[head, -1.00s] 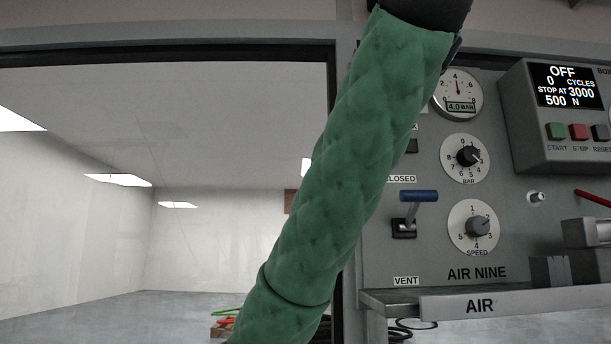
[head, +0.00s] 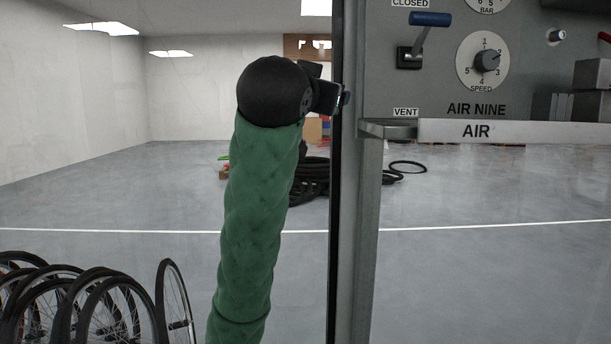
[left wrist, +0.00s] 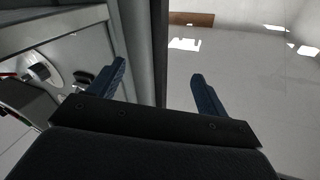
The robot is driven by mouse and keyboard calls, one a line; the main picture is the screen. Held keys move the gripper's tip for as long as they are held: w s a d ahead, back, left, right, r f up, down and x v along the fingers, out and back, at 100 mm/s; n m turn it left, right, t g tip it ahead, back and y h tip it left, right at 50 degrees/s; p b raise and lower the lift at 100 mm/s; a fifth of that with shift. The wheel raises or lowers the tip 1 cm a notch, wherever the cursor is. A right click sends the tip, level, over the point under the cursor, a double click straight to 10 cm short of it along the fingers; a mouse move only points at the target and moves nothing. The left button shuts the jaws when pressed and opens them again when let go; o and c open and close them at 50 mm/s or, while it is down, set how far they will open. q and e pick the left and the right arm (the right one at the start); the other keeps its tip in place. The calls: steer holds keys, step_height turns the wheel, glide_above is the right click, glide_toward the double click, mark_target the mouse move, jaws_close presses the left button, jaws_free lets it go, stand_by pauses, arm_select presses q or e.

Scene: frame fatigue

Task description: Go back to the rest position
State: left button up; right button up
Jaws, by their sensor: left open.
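My left gripper (head: 331,97) shows in the head view at the end of my green-sleeved arm, partly hidden behind its black wrist. It is beside the dark upright post at the left edge of the AIR NINE panel (head: 436,82). In the left wrist view its two blue fingers stand wide apart, and the gripper (left wrist: 158,80) is open with nothing between them. My right gripper is in neither view.
A grey frame post (head: 352,230) stands just right of my left gripper. The AIR shelf (head: 560,132) juts out below the blue lever (head: 430,19). Several bicycle wheels (head: 95,305) stand at lower left. Black hoses (head: 312,178) lie on the floor behind my arm.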

arm_select(q)
steer(key=w+a+f+n+g+y, duration=0.1)
steer(key=a+f, duration=0.3)
steer(key=f, duration=0.9)
steer(key=w+a+f+n+g, duration=0.1)
steer(key=a+f+g, duration=0.15)
steer(key=f, duration=0.95)
steer(key=s+a+f+g+y, duration=0.1)
steer(key=s+a+f, duration=0.1)
steer(key=f, duration=0.6)
steer(key=s+a+f+n+g, duration=0.1)
steer(key=s+a+f, duration=0.15)
steer(key=f, duration=0.55)
steer(key=s+a+f+g+y, duration=0.1)
steer(key=s+f, duration=0.2)
steer(key=f, duration=0.6)
steer(key=s+a+f+g+p, duration=0.1)
steer(key=s+a+f+g, duration=0.1)
steer(key=s+f, duration=0.55)
steer(key=s+a+f+g, duration=0.1)
steer(key=s+f+g, duration=0.3)
steer(key=f, duration=0.7)
steer(key=s+f+g, duration=0.1)
steer(key=s+f, duration=0.6)
steer(key=s, duration=0.3)
steer(key=s+a+f+n+g+y, duration=0.1)
steer(key=s+f+g, duration=0.1)
steer(key=s+f, duration=0.5)
steer(key=s, duration=0.3)
steer(key=shift+s, duration=0.35)
